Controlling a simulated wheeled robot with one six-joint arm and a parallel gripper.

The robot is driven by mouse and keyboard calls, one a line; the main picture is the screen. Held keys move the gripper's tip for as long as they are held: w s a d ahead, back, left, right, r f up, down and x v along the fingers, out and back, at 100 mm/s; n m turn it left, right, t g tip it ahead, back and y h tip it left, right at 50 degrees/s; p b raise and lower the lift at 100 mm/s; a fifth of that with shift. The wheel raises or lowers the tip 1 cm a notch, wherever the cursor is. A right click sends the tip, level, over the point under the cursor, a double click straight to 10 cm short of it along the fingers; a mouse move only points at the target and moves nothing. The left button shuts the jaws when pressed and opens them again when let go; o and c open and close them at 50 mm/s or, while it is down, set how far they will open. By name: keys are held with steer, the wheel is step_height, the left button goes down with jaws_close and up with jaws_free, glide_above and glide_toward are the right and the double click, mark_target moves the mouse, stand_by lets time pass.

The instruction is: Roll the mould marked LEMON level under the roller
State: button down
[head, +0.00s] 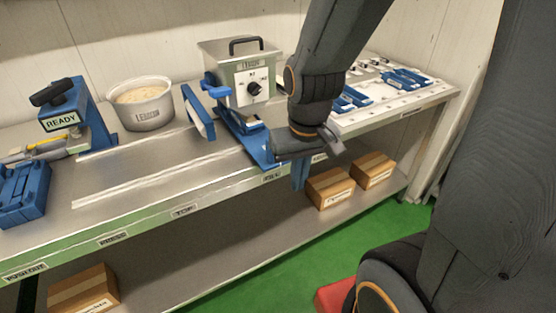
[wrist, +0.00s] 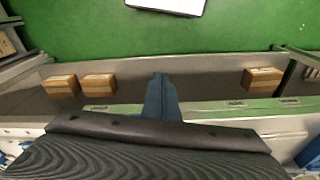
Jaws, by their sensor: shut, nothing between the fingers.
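My gripper (head: 300,178) is shut and empty, pointing down at the front edge of the bench by the kettle machine. Its blue fingers also show in the wrist view (wrist: 160,92). The steel kettle machine (head: 243,75) has a dial, a blue stand and a small label, perhaps LEMON. I cannot tell which mould is LEMON. A blue plate (head: 198,118) stands left of the machine; I cannot identify the roller.
A blue press with a READY sign (head: 62,122) and a blue block (head: 22,192) stand at the left. Rails run along the bench (head: 150,190), whose middle is clear. Cardboard boxes (head: 330,188) sit on the lower shelf. A red object (head: 333,297) is on the green floor.

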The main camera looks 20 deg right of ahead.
stand_by(0.3)
steer(key=c, duration=2)
jaws_free()
steer(key=shift+w+r, duration=0.1)
steer(key=shift+w, duration=0.2)
steer(key=shift+c, duration=0.2)
steer(key=o, duration=0.5)
steer(key=shift+g, duration=0.7)
steer(key=w+r, duration=0.1)
steer(key=w, duration=0.4)
steer(key=w+a+r, duration=0.1)
steer(key=w, duration=0.4)
steer(key=w+r, duration=0.2)
steer(key=w, duration=0.3)
steer(key=shift+w+a+r, duration=0.1)
steer(key=shift+w+a, duration=0.2)
steer(key=shift+w, duration=0.05)
steer(key=shift+f+p, duration=1.05)
steer(key=shift+f, duration=2.8)
jaws_close()
